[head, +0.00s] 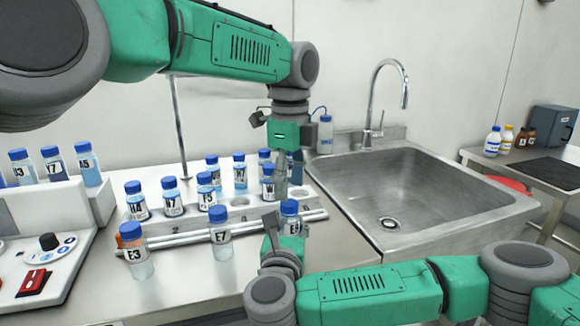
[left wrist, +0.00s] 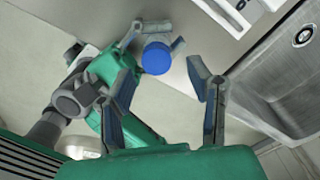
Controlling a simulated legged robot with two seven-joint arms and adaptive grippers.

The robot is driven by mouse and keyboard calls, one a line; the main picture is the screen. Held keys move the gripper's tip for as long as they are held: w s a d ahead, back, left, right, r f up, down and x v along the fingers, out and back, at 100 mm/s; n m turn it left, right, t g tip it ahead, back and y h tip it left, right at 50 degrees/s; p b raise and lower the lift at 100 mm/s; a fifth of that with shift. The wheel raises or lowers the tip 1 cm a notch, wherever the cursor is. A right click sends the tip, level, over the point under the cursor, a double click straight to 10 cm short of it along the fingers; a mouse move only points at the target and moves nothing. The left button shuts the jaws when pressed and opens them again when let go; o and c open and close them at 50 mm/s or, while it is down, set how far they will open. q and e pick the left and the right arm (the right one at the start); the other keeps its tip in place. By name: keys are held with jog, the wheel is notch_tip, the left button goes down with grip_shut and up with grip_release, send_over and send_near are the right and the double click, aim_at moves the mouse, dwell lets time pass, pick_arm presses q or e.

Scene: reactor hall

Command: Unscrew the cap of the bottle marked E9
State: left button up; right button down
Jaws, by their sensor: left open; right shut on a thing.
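A clear bottle with a blue cap (head: 290,207) is held upright at the front of the counter; its label shows an E, and the rest is partly covered. My right gripper (head: 287,230) is shut on this bottle from the front. My left gripper (head: 281,182) points down above the cap, open and apart from it. In the left wrist view the blue cap (left wrist: 156,58) shows beyond the open fingers of my left gripper (left wrist: 163,75), with my right gripper's fingers around the bottle.
Bottles E3 (head: 135,252) and E7 (head: 220,236) stand to the left. A rack (head: 240,215) and several blue-capped bottles are behind. A sink (head: 420,195) lies to the right, and a control panel (head: 45,258) is at far left.

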aim_at(289, 201)
pick_arm(q)
jog(key=shift+f, duration=1.85)
grip_shut()
pick_arm(e)
jog(key=shift+a, duration=0.1)
